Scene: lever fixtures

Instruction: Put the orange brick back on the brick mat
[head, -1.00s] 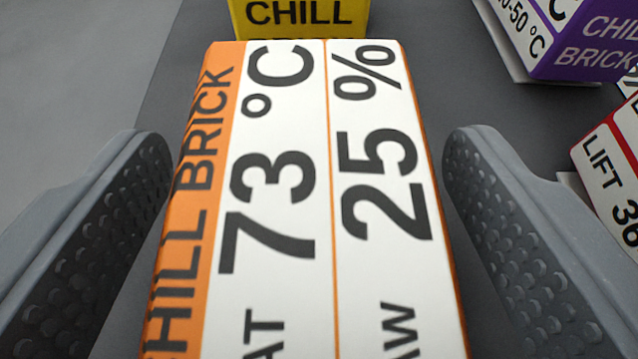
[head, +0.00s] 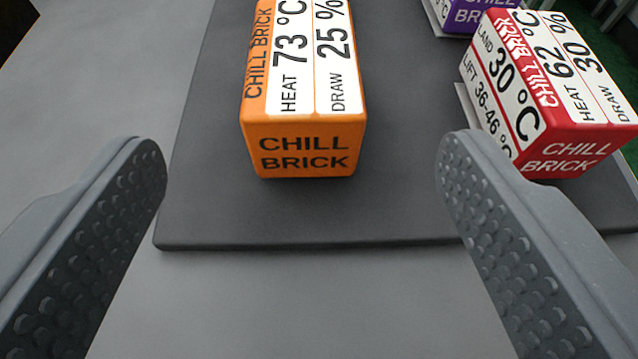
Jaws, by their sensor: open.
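The orange brick (head: 305,140) has white label panels on top reading 73 °C and 25 %. It rests on the dark grey brick mat (head: 400,215), near the mat's left side, in the upper middle of the head view. My gripper (head: 302,150) is open and empty, its two studded fingers wide apart at the left and right. The brick lies ahead of the fingers, apart from both. The far end of the brick is cut off by the top of the picture.
A red brick (head: 567,160) sits on the right part of the mat, close to my right finger in the picture. A purple brick (head: 470,20) stands behind it at the top. The mat's front edge and bare grey surface lie nearer me.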

